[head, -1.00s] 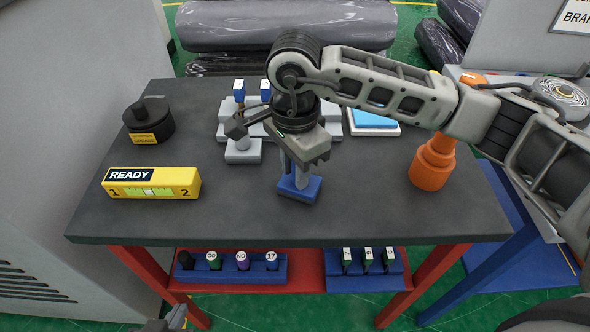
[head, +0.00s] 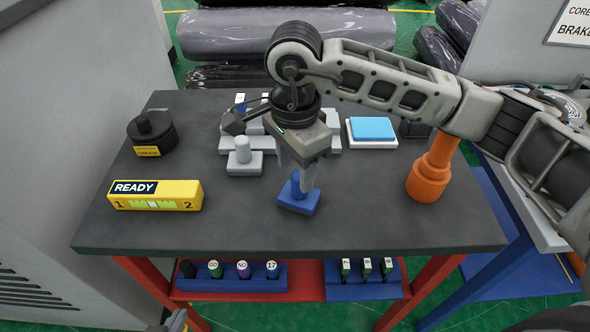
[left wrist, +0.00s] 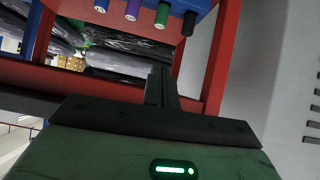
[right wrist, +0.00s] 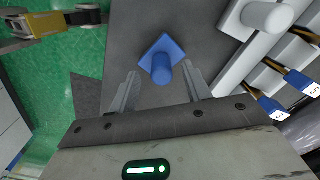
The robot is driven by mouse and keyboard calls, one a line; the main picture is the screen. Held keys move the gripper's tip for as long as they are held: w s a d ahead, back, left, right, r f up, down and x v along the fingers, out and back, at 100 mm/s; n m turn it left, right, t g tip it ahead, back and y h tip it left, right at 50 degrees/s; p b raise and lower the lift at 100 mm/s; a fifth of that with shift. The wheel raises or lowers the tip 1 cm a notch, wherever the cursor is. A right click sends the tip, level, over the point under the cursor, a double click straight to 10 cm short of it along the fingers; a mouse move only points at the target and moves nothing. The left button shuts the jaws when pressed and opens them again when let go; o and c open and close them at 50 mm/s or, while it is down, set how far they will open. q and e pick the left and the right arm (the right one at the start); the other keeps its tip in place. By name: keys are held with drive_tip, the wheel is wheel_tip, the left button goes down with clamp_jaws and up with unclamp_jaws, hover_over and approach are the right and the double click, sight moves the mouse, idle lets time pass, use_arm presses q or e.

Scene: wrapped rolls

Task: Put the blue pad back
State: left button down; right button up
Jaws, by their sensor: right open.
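A blue square block with a round blue peg (head: 300,203) sits on the dark table below my right gripper (head: 296,172). In the right wrist view the same block (right wrist: 160,58) lies just ahead of the open fingers (right wrist: 163,85), its peg pointing towards the camera between them. I cannot tell whether a finger touches it. A flat light-blue pad (head: 371,129) lies on a white base (head: 373,144) at the table's back right. My left gripper (head: 175,322) is low at the bottom edge, and in the left wrist view its fingers (left wrist: 160,85) look shut and empty.
A grey block with a peg (head: 243,160) and grey fixtures stand behind. A yellow READY box (head: 155,195) and black grease pot (head: 151,132) are left. An orange post (head: 431,170) stands right. Racks of small parts (head: 231,276) are on the lower shelf. The table's front middle is clear.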

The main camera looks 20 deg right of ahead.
wheel_tip(320, 180, up, 7)
drive_tip(key=p, duration=0.3)
drive_tip(key=shift+r, duration=0.15)
use_arm(q)
drive_tip(key=shift+s+a+r, duration=0.2)
drive_tip(key=shift+a+r, duration=0.4)
drive_tip(key=shift+r, duration=0.1)
use_arm(e)
drive_tip(key=shift+r, duration=0.5)
use_arm(q)
drive_tip(key=shift+s, duration=0.1)
use_arm(e)
drive_tip(key=shift+s, duration=0.1)
